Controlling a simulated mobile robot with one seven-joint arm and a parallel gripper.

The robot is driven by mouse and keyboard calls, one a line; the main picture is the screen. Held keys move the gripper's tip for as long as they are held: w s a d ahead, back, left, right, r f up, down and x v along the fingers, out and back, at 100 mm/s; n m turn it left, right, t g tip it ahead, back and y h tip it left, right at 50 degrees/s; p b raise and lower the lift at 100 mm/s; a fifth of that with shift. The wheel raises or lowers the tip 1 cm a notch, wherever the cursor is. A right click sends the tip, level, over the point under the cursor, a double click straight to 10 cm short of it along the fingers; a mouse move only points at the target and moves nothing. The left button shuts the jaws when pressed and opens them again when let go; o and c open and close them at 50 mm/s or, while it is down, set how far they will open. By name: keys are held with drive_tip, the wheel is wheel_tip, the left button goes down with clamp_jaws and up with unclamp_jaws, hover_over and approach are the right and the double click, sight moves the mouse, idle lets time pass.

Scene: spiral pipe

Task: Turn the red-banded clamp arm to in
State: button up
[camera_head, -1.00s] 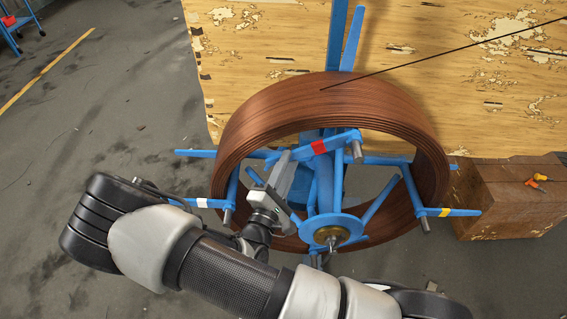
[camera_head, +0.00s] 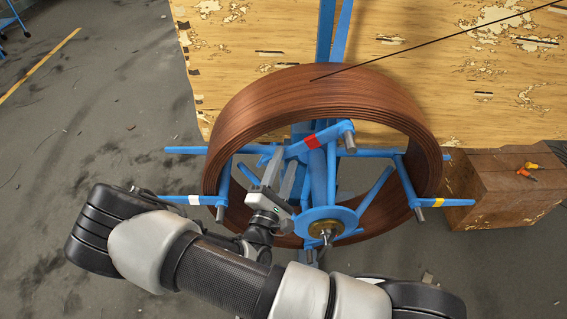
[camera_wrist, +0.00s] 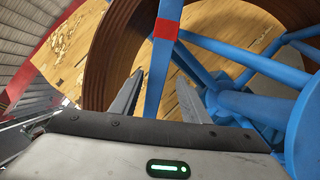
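The red-banded clamp arm (camera_head: 312,142) is a blue bar with a red band. My gripper (camera_head: 280,180) is inside the coil's opening, at the lower left part of this arm. In the wrist view the clamp arm (camera_wrist: 156,75) runs between my two spread fingers (camera_wrist: 157,98), with its red band beyond the fingertips. Gaps seem to show on both sides of the bar, so the fingers look open around it. Contact cannot be told.
The pipe coil (camera_head: 235,115) surrounds the spokes. A white-banded arm (camera_head: 195,200) is at left and a yellow-banded arm (camera_head: 440,202) at right. A wooden box (camera_head: 490,190) stands at right. A worn yellow board (camera_head: 400,40) lies behind. Open floor is at left.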

drive_tip(key=shift+a, duration=0.1)
drive_tip(key=v, duration=1.7)
drive_tip(key=shift+s+b, duration=0.15)
drive_tip(key=shift+b, duration=0.3)
drive_tip(key=s+d+r+m+g+h+p, duration=0.2)
drive_tip(key=d+r+m+g+h+p, duration=0.25)
drive_tip(key=d+r+m+g, duration=1.25)
wheel_tip(320, 180, up, 22)
drive_tip(key=s+m+t+y+p, duration=0.2)
drive_tip(key=y+p, duration=0.3)
drive_tip(key=y, duration=0.6)
drive_tip(key=shift+d+f+m+t+p, duration=0.2)
drive_tip(key=shift+d+m+t+p, duration=0.2)
drive_tip(key=shift+m+t, duration=0.4)
